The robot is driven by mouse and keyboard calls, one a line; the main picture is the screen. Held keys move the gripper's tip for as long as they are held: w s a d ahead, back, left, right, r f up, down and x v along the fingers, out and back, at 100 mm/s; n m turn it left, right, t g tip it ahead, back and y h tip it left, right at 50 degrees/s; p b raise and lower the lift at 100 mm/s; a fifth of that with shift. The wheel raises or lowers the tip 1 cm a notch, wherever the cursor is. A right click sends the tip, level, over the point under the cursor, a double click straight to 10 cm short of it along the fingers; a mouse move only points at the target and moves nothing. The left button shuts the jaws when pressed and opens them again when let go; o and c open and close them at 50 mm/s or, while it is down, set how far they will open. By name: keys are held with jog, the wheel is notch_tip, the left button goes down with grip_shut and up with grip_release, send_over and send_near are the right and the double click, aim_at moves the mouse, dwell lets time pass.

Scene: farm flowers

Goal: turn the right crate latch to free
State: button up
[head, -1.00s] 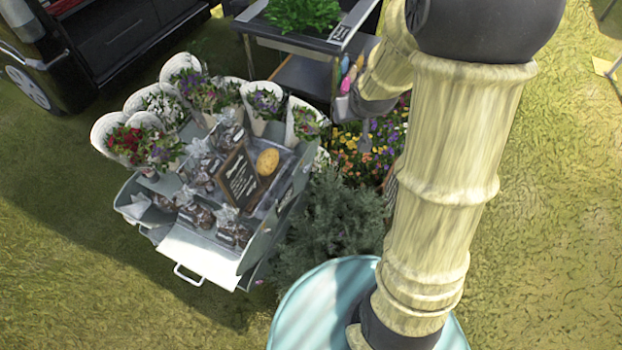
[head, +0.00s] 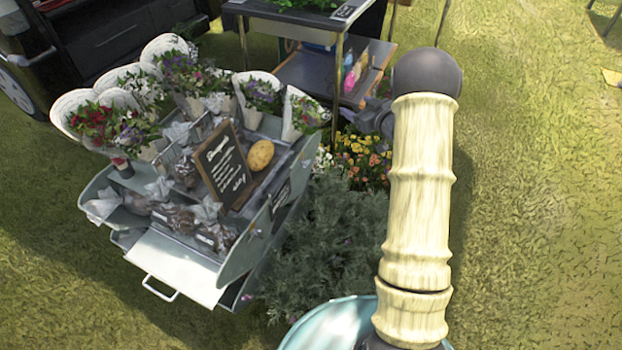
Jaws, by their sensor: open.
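A grey-green metal crate-like stand (head: 235,268) with an opened front flap (head: 178,270) is at left of centre in the head view. I cannot clearly make out the right crate latch; small fittings on the stand's right side are too small to tell apart. My gripper (head: 374,117) shows only in part as a dark grey shape beside my arm's elbow, behind and to the right of the stand, above the flowers. It appears apart from the stand. My arm hides part of it, and I see nothing held in it.
Wrapped bouquets (head: 110,122), bagged goods (head: 180,217), a chalkboard sign (head: 222,168) and a yellow oval item (head: 261,155) crowd the stand. A bushy grey-green plant (head: 325,240) adjoins its right side. A dark table (head: 300,70) stands behind. Grass at right is open.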

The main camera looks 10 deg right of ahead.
aim_at(305, 163)
jog(key=s+f+n+g+y+b, duration=0.1)
jog(key=f+y+b, duration=0.4)
jog(key=f, duration=0.8)
jog(key=s+d+f+n+g+y+b, duration=0.1)
jog(key=s+f+n+y+b, duration=0.3)
jog(key=f+b, duration=0.6)
notch_tip(305, 163, down, 4)
jog(key=shift+s+g+y+b, duration=0.35)
jog(key=shift+g+y, duration=0.05)
jog(key=shift+g, duration=0.4)
jog(key=b+x, duration=0.8)
jog(key=x, duration=0.9)
jog(key=shift+w+a, duration=0.15)
jog(key=shift+a, duration=0.05)
jog(key=shift+f, duration=0.1)
jog(key=c, duration=1)
